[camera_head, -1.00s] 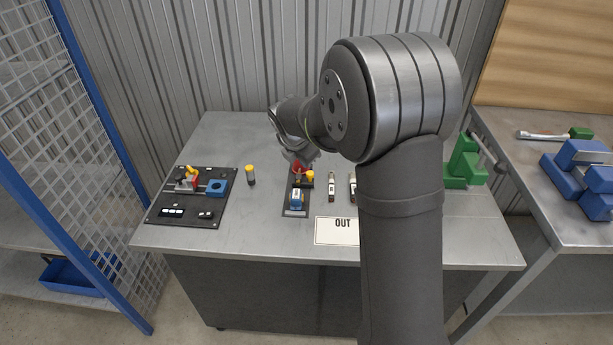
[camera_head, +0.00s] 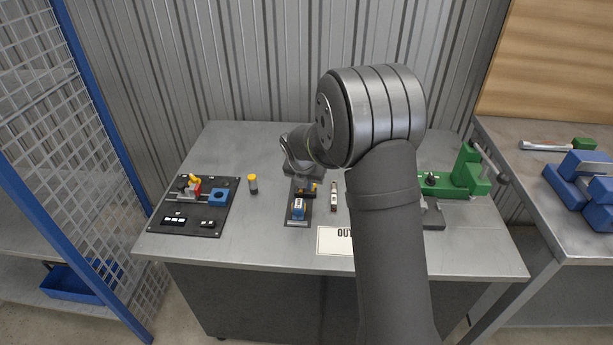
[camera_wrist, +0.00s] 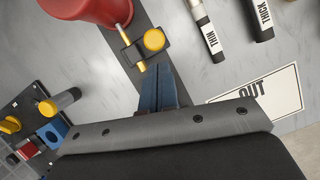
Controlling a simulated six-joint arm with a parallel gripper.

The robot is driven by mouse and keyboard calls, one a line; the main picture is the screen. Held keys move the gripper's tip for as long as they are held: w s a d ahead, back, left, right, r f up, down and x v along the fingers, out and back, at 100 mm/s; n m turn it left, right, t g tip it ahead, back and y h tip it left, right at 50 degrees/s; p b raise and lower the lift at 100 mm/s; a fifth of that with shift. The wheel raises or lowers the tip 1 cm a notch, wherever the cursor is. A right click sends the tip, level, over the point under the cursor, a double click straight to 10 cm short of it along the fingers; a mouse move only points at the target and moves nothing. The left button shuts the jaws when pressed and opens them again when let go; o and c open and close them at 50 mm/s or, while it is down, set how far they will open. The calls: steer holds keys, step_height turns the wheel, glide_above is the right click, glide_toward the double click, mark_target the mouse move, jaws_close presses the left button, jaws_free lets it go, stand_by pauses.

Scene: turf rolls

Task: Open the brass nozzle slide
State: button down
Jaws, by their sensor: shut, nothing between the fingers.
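The brass nozzle slide (camera_wrist: 124,34) shows in the wrist view as a thin brass rod beside a yellow round knob (camera_wrist: 154,39), on a dark strip plate below a red rounded container (camera_wrist: 103,10). My gripper (camera_wrist: 157,68) has its blue fingers together and empty, with the tips just below the knob and close to the rod's lower end. I cannot tell whether they touch it. In the head view the yellow knob (camera_head: 313,187) shows beside my gripper, which hides the red container. A blue block with a white label (camera_head: 298,208) stands on the plate's near end.
A black panel (camera_head: 176,212) with a blue block lies on the left. Marked tubes THIN (camera_wrist: 214,40) and THICK (camera_wrist: 263,20) and an OUT card (camera_wrist: 285,88) lie right. A green fixture (camera_head: 466,178) stands farther right.

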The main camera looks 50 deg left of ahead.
steer(key=shift+x, duration=0.95)
steer(key=shift+w+a, duration=0.45)
steer(key=shift+w, duration=0.2)
steer(key=shift+r, duration=0.15)
